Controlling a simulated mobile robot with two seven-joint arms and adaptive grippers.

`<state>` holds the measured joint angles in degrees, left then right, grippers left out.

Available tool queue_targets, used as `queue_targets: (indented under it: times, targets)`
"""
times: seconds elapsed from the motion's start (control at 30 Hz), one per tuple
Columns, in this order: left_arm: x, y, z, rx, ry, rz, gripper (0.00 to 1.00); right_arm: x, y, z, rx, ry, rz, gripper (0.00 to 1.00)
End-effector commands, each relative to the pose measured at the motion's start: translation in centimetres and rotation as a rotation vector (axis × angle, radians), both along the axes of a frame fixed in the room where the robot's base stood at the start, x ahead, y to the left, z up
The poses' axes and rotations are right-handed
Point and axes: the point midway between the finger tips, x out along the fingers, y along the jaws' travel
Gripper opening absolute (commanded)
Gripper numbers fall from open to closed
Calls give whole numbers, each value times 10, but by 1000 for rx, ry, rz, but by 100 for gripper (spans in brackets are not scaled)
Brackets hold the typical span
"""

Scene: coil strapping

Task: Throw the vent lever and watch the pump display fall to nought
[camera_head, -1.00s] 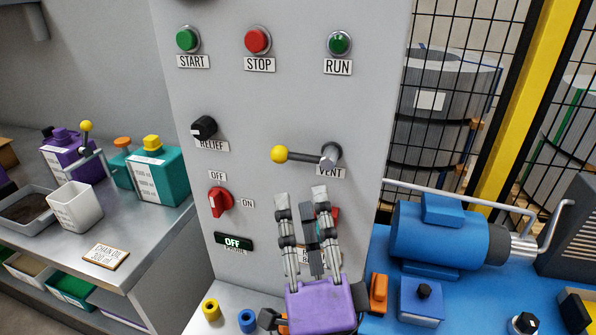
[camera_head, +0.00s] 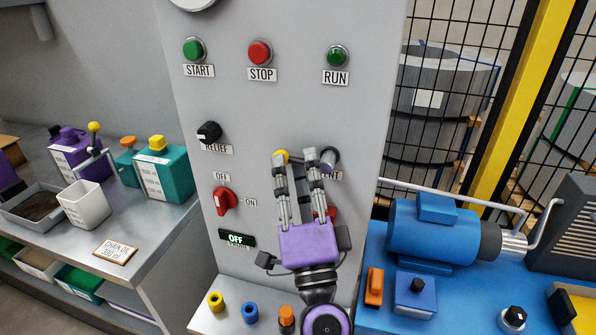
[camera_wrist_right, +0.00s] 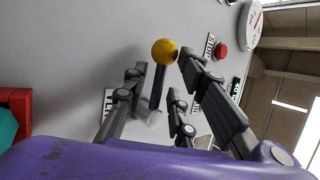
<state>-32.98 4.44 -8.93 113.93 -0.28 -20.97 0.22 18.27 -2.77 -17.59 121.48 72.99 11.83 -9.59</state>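In the right wrist view the knob (camera_wrist_right: 164,51) and rod (camera_wrist_right: 157,88) show between the spread fingers (camera_wrist_right: 160,80); contact cannot be told. A small dark display (camera_head: 238,240) reads OFF in light letters; its label is too small to read. My left gripper is not in view.
Start (camera_head: 194,50), stop (camera_head: 260,53) and run (camera_head: 337,56) buttons sit above. A relief knob (camera_head: 209,132) and red switch (camera_head: 226,201) are at left. A gauge (camera_wrist_right: 251,24) shows in the wrist view. A blue motor (camera_head: 432,230) stands at right.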

Motion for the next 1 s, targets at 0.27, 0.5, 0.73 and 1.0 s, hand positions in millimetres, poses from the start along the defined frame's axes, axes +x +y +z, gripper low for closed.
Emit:
queue_targets:
  times: [0.27,0.5,0.73,1.0]
  targets:
    - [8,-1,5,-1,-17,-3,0,0,0,-2,-2,3,-2,0]
    - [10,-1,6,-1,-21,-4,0,1,-1,-4,-1,5,-3,0]
    - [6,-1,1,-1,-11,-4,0,6,-5,-5,17,2,-4,0]
    - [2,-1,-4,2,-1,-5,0,10,-9,-4,35,-6,-5,0]
